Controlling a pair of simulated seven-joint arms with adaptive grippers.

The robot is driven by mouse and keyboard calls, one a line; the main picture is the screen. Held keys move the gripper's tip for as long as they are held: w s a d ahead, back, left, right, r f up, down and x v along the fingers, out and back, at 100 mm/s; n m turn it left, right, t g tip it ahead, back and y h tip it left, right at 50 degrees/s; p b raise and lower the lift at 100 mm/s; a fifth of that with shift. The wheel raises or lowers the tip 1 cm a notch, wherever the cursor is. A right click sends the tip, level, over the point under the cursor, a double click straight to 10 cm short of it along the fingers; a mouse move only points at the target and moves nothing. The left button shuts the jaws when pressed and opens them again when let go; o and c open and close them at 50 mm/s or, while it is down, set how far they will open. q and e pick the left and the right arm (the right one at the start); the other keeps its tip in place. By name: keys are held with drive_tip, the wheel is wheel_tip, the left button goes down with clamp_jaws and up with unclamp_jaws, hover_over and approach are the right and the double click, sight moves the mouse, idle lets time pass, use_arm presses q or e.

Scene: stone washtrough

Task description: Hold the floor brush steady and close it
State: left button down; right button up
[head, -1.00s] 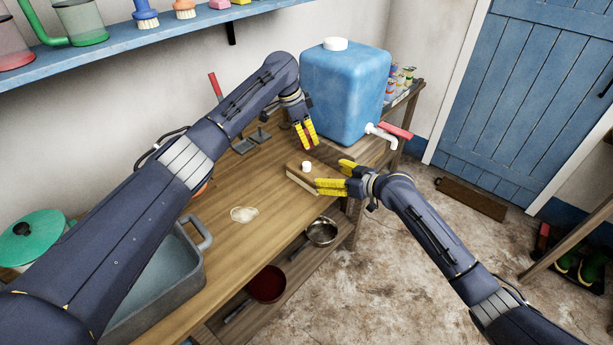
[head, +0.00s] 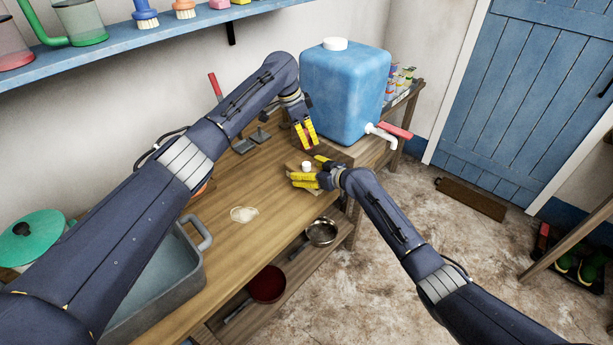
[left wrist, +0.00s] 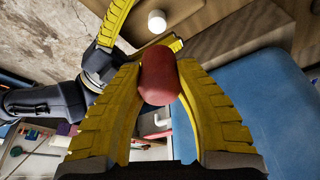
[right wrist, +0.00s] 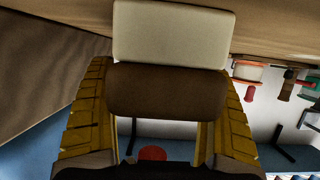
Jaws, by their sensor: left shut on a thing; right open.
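The floor brush (head: 293,166), a wooden block with a round white knob (head: 306,167), lies near the table's front edge. The right wrist view shows its brown part (right wrist: 165,90) and cream part (right wrist: 173,33) ahead of my right gripper's fingers. My right gripper (head: 303,170) is open, its fingers around the brush and partly hiding it. My left gripper (head: 309,146) is just behind the brush, pointing down, shut on a rounded red piece (left wrist: 158,76). What the red piece belongs to is hidden. The left wrist view also shows the white knob (left wrist: 157,21).
A blue water tank (head: 345,90) with a white tap and red lever (head: 395,131) stands at right. A grey basin (head: 150,285) and a green-lidded pot (head: 38,235) are at left.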

drive_tip(key=shift+w+a, duration=0.1)
idle(0.3)
drive_tip(key=c, duration=1.7)
use_arm(q)
hover_over(307, 163)
drive_tip(key=shift+f, duration=2.45)
drive_tip(key=shift+f, duration=0.15)
drive_tip(key=shift+f, duration=0.75)
use_arm(e)
drive_tip(key=shift+f, duration=0.1)
use_arm(q)
drive_tip(key=shift+f, duration=0.55)
use_arm(e)
clamp_jaws()
use_arm(q)
drive_tip(key=shift+m, duration=0.9)
drive_tip(key=shift+m+g, duration=0.5)
drive_tip(key=shift+m, duration=0.3)
